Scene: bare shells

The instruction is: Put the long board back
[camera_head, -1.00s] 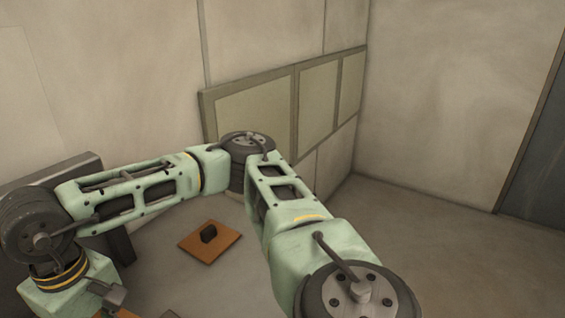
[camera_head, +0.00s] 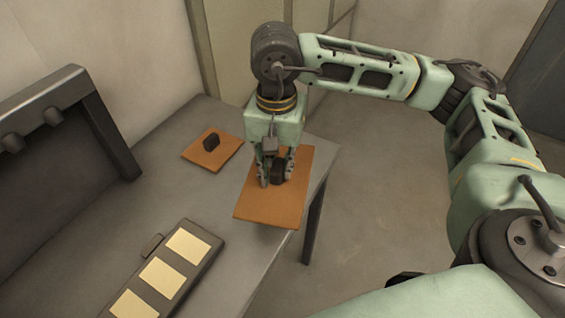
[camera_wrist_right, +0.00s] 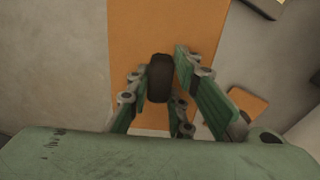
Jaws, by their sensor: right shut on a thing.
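The long orange-brown board (camera_head: 262,208) has a dark block-shaped handle (camera_wrist_right: 160,82) on its top. My right gripper (camera_head: 277,176) points down and is shut on this handle, with a finger on each side. The board lies roughly flat over the right side of the grey table, near its right edge. In the wrist view the board (camera_wrist_right: 165,28) looks larger and closer than the small board, so it seems held above the tabletop; the gap itself is not clear. My left gripper is not in view.
A smaller orange board (camera_head: 214,152) with a dark handle lies on the grey table (camera_head: 185,200). A dark panel with pale rectangles (camera_head: 168,278) lies at the front. A dark frame-like unit (camera_head: 45,160) stands at the left. Right of the table is open floor (camera_head: 375,210).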

